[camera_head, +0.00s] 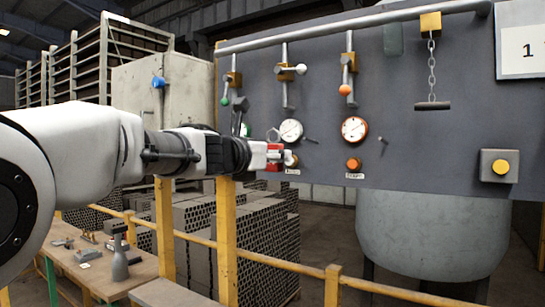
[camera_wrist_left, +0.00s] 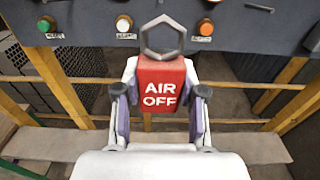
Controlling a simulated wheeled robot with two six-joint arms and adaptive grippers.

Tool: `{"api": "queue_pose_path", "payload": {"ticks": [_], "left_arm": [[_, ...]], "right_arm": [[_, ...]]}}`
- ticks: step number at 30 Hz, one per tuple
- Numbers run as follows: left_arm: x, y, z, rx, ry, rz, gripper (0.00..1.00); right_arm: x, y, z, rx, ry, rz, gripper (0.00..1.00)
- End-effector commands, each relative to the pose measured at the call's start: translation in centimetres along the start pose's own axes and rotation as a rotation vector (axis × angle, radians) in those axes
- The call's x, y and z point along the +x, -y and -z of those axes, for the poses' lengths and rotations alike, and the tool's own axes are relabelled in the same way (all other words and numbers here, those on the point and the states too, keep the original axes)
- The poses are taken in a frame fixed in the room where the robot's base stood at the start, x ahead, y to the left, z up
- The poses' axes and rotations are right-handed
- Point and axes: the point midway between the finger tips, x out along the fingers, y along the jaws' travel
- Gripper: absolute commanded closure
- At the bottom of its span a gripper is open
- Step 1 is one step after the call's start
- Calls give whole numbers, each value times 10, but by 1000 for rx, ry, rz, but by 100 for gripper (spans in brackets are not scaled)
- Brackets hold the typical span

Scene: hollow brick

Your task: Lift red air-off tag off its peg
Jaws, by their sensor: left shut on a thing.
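The red tag (camera_wrist_left: 162,85) with white "AIR OFF" lettering is upright between the two fingers of my left gripper (camera_wrist_left: 160,105), which is shut on it. A grey hexagonal ring (camera_wrist_left: 163,38) stands at the tag's top, in front of the dark panel. I see no peg through the ring in the wrist view. In the head view my left gripper (camera_head: 280,155) is at the panel's lower left and hides most of the red tag (camera_head: 274,147); the ring shows just above it. Small pegs (camera_head: 311,140) stick out of the panel beside the gauges. My right gripper is not in view.
The grey panel (camera_head: 450,140) carries gauges (camera_head: 354,129), valve levers, lamps, a hanging chain (camera_head: 432,70) and a yellow button (camera_head: 501,167). Below are a yellow rail (camera_head: 270,262), hollow-brick stacks (camera_head: 262,240) and a wooden bench (camera_head: 100,268) with tools.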

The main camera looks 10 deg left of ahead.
Motion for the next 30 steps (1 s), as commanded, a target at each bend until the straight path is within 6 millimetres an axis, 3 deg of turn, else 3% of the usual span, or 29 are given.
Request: {"api": "queue_pose_path", "payload": {"ticks": [5,30], "left_arm": [[2,0,0,0,0,0,90],[51,0,-4,0,-1,0,90]], "right_arm": [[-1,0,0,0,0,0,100],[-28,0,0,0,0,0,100]]}}
